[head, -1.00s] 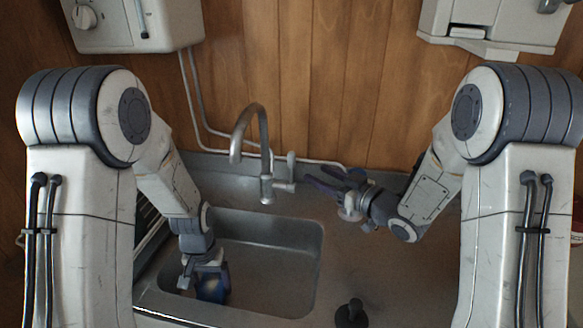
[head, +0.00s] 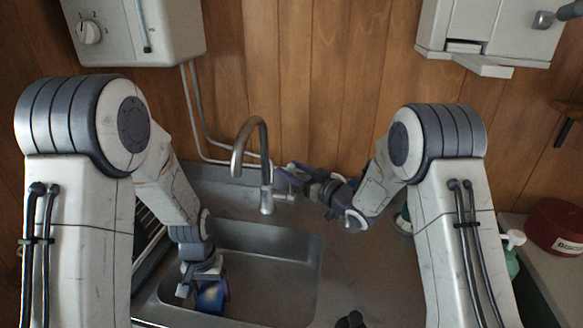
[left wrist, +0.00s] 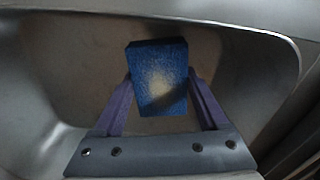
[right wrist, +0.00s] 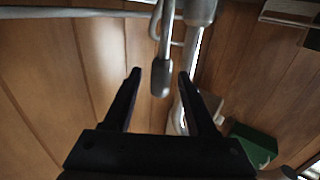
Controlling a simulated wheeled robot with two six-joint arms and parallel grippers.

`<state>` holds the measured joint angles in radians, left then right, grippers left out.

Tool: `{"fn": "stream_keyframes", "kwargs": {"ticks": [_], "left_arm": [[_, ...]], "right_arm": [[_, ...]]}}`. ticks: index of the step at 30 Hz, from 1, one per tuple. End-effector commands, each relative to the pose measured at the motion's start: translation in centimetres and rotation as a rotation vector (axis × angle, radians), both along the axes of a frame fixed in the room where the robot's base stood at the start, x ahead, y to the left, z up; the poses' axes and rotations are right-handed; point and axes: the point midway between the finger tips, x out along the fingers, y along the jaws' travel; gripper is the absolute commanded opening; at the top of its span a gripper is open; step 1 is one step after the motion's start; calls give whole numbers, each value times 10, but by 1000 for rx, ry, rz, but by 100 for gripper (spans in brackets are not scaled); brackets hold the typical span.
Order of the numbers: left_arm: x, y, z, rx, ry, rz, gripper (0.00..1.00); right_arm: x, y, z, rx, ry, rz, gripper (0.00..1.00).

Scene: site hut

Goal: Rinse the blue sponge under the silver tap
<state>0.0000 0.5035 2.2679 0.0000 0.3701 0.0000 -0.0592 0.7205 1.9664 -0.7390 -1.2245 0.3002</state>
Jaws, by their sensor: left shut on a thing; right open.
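The blue sponge (head: 212,297) has a pale patch on its face. My left gripper (left wrist: 160,92) is shut on it, a finger at each side, and holds it over the left part of the sink basin (head: 275,265). The silver tap (head: 264,150) stands behind the basin, its curved spout up and to the right of the sponge. No water shows under the spout. My right gripper (head: 283,173) is open beside the tap. In the right wrist view, the tap's lever (right wrist: 160,80) lies between its open fingers; I cannot tell whether they touch it.
A white heater box (head: 135,30) and a white dispenser (head: 490,35) hang on the wooden wall. A green bottle with a white pump (head: 512,240) and a red tin (head: 557,228) stand at the right. A dark object (head: 350,320) sits on the counter at the front.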

Motion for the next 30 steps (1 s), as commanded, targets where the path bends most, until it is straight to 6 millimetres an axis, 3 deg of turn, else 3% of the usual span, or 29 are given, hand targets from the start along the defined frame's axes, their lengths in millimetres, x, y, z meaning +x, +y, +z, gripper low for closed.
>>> {"fn": "stream_keyframes", "kwargs": {"ticks": [10,14,15,30], "left_arm": [[0,0,1,0,0,0,24],[0,0,1,0,0,0,24],[0,0,1,0,0,0,24],[0,0,1,0,0,0,24]], "right_arm": [[3,3,0,-1,1,0,57],[3,3,0,0,0,0,8],[3,3,0,0,0,0,0],[3,3,0,0,0,0,0]]}}
